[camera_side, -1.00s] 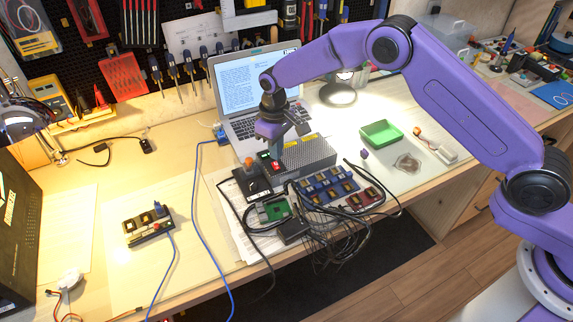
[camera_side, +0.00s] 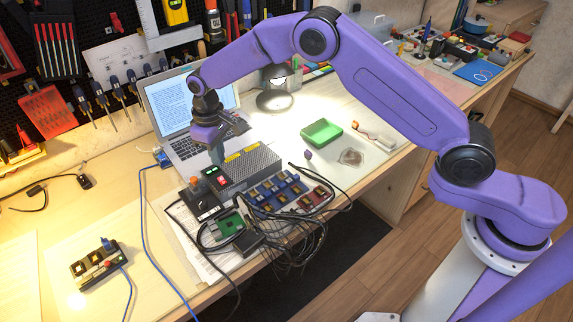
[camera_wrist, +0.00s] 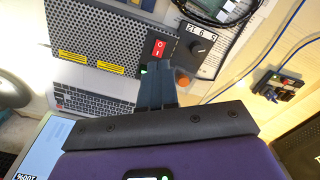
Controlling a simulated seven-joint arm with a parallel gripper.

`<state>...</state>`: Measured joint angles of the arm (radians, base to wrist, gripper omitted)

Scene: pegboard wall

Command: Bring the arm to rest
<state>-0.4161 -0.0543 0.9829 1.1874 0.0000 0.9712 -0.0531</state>
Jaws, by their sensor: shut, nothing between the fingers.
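My gripper (camera_side: 217,157) points down at the front left end of a grey perforated power supply box (camera_side: 252,165) on the bench. In the wrist view its dark fingers (camera_wrist: 155,70) are together with nothing between them, close to the red rocker switch (camera_wrist: 159,48). I cannot tell whether the fingertips touch the box. A black knob (camera_wrist: 199,46) sits beside the switch. A small green light shows by the fingertips. My purple arm reaches in from the right, bent high over the bench.
An open laptop (camera_side: 190,110) stands right behind my gripper. Cables, a green circuit board (camera_side: 229,224) and a blue module block (camera_side: 280,192) crowd the front right. A green tray (camera_side: 321,133) and a lamp (camera_side: 274,98) stand farther right. Open bench lies left, around a small switch block (camera_side: 97,262).

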